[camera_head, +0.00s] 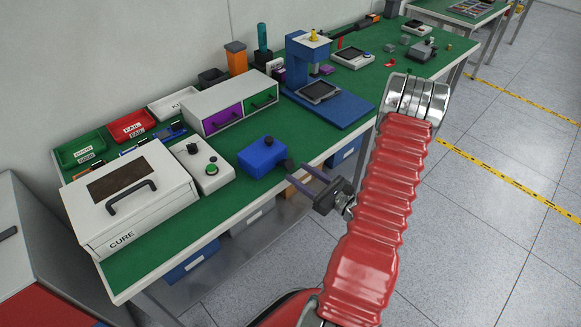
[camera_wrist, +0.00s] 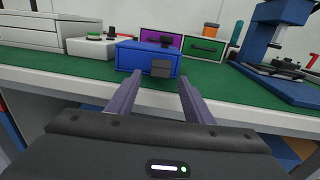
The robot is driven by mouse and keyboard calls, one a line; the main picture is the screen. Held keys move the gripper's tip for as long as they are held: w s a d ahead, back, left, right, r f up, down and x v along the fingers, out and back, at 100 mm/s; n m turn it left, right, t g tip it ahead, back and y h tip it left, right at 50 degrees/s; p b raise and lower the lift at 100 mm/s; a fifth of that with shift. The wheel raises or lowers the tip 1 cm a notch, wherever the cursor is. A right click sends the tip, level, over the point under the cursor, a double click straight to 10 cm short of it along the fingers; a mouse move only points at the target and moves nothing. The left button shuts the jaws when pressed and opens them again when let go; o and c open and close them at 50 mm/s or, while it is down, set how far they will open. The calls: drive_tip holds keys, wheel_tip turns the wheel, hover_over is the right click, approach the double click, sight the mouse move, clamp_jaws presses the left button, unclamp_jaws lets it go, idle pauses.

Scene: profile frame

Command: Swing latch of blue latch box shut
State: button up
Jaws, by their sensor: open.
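The blue latch box (camera_head: 261,157) sits near the front edge of the green bench top, with a dark knob on its lid. In the wrist view the blue latch box (camera_wrist: 137,58) is straight ahead, its lid looking closed. A dark grey square latch (camera_wrist: 161,68) stands out from the right part of its front face. I cannot tell whether the latch is fully shut. My gripper (camera_head: 299,179) is open and empty at the bench's front edge. In the wrist view my gripper (camera_wrist: 160,77) has its two purple fingers pointing at the box, either side of the latch in the picture, seemingly short of it.
A white CURE box (camera_head: 130,198) and a button box (camera_head: 204,167) stand left of the blue box. A drawer unit (camera_head: 232,102) is behind it, and a blue press (camera_head: 328,95) is to the right. Bins hang below the bench. Green surface around the blue box is clear.

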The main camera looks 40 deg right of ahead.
sight(291, 168)
drive_tip(key=shift+w+a, duration=0.15)
drive_tip(key=shift+w, duration=1.15)
drive_tip(key=shift+w+a, duration=0.15)
drive_tip(key=shift+w, duration=1.1)
drive_tip(key=shift+c, duration=0.4)
drive_tip(key=c, duration=1)
drive_tip(key=shift+o, duration=0.2)
